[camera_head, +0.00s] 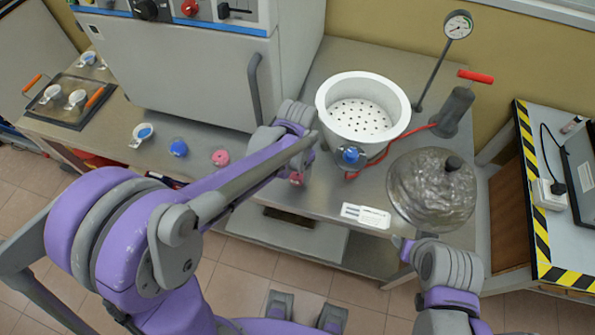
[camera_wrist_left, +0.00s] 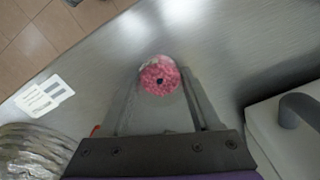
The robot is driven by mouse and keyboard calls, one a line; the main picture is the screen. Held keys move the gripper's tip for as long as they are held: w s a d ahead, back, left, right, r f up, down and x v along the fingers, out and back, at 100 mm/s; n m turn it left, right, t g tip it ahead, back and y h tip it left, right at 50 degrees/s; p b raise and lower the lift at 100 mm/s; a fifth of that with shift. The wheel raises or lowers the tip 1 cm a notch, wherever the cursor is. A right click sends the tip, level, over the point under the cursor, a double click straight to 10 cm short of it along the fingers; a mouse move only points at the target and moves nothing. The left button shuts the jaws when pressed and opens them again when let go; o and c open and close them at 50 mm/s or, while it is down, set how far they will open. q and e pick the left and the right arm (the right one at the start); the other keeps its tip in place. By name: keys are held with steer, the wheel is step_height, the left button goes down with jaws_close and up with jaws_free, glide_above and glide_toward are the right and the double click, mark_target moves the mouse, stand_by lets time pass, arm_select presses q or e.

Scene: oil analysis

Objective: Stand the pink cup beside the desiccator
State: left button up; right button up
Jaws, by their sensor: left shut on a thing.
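My left gripper (camera_head: 299,168) is shut on a small round pink cup (camera_wrist_left: 159,75), which sits between the two fingertips in the left wrist view. In the head view only a bit of the pink cup (camera_head: 296,179) shows below the wrist. It is near the table's front edge, left of the desiccator. I cannot tell whether it touches the table. The desiccator (camera_head: 331,112) is a white open pot with a perforated plate inside. Its dark, shiny lid (camera_head: 432,190) lies to its right. My right gripper (camera_head: 404,249) is low at the right, in front of the lid; its jaws are unclear.
A pink piece (camera_head: 220,157), a blue piece (camera_head: 178,148) and a small blue-filled cup (camera_head: 143,133) stand left of my left arm. A label card (camera_head: 366,216) lies near the front edge. A hand pump (camera_head: 455,110) and gauge (camera_head: 458,25) are behind the lid.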

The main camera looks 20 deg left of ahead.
mark_target(297, 175)
arm_select(q)
steer(key=shift+f, duration=0.1)
steer(key=shift+f, duration=0.15)
steer(key=o, duration=1.4)
steer(key=shift+r, duration=0.6)
step_height(297, 175, up, 11)
steer(key=p, duration=0.1)
steer(key=s+a+f+n+t, duration=0.1)
steer(key=s+a+t, duration=0.1)
steer(key=s, duration=0.2)
steer(key=s+a+f+n+t, duration=0.1)
steer(key=s+a+n, duration=0.1)
steer(key=s, duration=0.3)
steer(key=s+a+f+n+t, duration=0.1)
steer(key=s+a+f+t, duration=0.1)
steer(key=s, duration=0.2)
steer(key=shift+s+a+n+t, duration=0.25)
steer(key=shift+s+n+t, duration=0.05)
steer(key=shift+s+n, duration=0.1)
